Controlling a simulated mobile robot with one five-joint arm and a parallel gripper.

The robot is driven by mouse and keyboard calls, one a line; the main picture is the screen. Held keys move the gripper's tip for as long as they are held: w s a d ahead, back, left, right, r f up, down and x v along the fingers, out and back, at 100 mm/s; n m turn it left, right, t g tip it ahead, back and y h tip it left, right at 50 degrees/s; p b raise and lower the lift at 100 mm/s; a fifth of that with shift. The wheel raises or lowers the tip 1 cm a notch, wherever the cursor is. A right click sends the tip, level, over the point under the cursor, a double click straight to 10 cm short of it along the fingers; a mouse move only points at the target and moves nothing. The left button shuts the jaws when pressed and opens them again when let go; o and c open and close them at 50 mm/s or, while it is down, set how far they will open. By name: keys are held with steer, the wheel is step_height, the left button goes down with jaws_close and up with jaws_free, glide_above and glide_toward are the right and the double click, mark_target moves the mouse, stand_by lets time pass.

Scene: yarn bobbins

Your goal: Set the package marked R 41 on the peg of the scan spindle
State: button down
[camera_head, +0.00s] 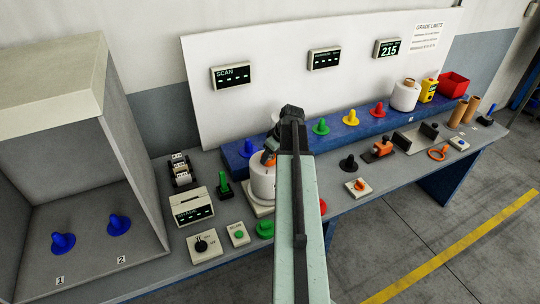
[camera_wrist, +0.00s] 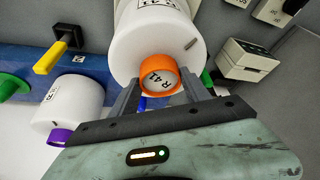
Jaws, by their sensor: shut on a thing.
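The package marked R 41 (camera_head: 263,183) is a white yarn bobbin with an orange core end. My gripper (camera_head: 270,153) is shut on that orange end and holds the package upright. It also shows in the wrist view (camera_wrist: 150,40), with "R 41" on the core end and on its side; my gripper's jaws (camera_wrist: 165,95) are on either side of the core. In the head view the package is over a pale square plate (camera_head: 258,210); I cannot tell whether it touches. The SCAN display (camera_head: 231,76) on the back panel shows dashes. Any peg under the package is hidden.
A white package with a purple core (camera_wrist: 72,105) stands close by. A green-handled black lever (camera_head: 223,187) and a labelled box (camera_head: 192,208) are left of the held package. Colored pegs line the blue shelf (camera_head: 335,133). An open grey booth with two blue pegs (camera_head: 62,242) is at left.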

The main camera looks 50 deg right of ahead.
steer(key=shift+f, duration=0.25)
stand_by(0.3)
steer(key=shift+c, duration=2.2)
jaws_free()
steer(key=shift+b, duration=0.3)
steer(key=shift+s+r, duration=0.1)
steer(key=p+v, duration=0.7)
steer(key=shift+r, duration=0.35)
steer(key=shift+s, duration=0.1)
